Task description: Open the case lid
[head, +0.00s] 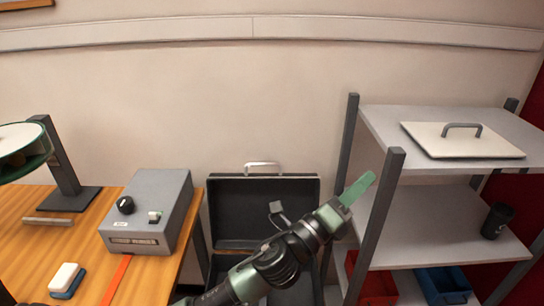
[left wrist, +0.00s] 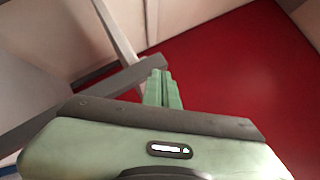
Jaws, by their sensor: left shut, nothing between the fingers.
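The case (head: 233,222) stands between the wooden table and the shelf in the head view. Its dark lid is upright and open, with a light handle (head: 263,165) on its top edge. My left arm crosses in front of the case and hides much of its lower part. My left gripper (head: 368,180) is shut and empty, to the right of the lid and in front of the shelf post. My right gripper is not in view.
A grey shelf unit (head: 440,205) stands close at the right, with a lidded plate (head: 462,148), a black cup (head: 497,221), and red (head: 377,287) and blue bins (head: 443,285).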

